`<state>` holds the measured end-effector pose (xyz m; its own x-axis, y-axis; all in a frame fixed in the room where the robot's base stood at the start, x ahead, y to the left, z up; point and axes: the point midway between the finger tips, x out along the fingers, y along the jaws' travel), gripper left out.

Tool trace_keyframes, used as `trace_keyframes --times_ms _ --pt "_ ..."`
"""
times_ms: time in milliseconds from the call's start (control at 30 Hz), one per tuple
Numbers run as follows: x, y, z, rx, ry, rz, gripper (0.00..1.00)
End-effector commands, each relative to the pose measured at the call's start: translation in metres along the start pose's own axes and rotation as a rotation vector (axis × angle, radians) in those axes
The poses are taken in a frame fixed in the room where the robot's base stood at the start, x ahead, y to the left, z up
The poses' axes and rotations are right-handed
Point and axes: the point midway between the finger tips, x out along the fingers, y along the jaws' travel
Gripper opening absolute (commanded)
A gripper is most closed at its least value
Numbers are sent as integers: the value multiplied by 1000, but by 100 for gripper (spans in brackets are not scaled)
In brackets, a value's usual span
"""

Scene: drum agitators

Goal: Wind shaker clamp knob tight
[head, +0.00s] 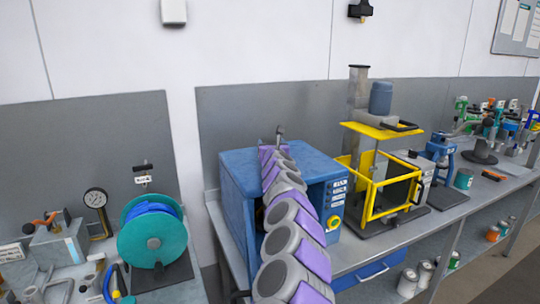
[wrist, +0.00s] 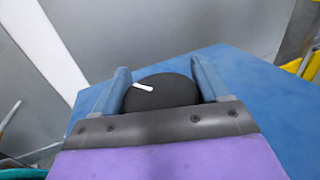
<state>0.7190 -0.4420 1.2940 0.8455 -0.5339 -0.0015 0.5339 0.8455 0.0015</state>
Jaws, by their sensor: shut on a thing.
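The black round clamp knob (wrist: 165,94) with a white mark sits between the two blue-grey fingers of my gripper (wrist: 160,70) in the wrist view. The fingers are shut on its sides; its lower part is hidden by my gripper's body. The knob is above the blue top of the shaker cabinet (wrist: 262,88). In the head view the blue shaker cabinet (head: 236,172) stands on the bench, and my arm reaches over it, hiding much of its front. A small grey upright part shows above the cabinet top at my arm's end; I cannot tell what it is.
A yellow-framed machine (head: 385,190) stands close to the cabinet's right. A teal reel (head: 140,240) and a gauge (head: 96,198) are on a separate bench to the left, across a gap. A grey back panel (head: 225,115) rises behind the cabinet. Cans stand on the lower shelf.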

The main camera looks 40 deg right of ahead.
Motion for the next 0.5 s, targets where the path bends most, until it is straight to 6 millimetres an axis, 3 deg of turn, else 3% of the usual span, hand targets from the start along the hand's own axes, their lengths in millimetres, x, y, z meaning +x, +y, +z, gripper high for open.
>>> trace_keyframes --times_ms 500 --pt "0 -3 2 -3 -2 -131 44"
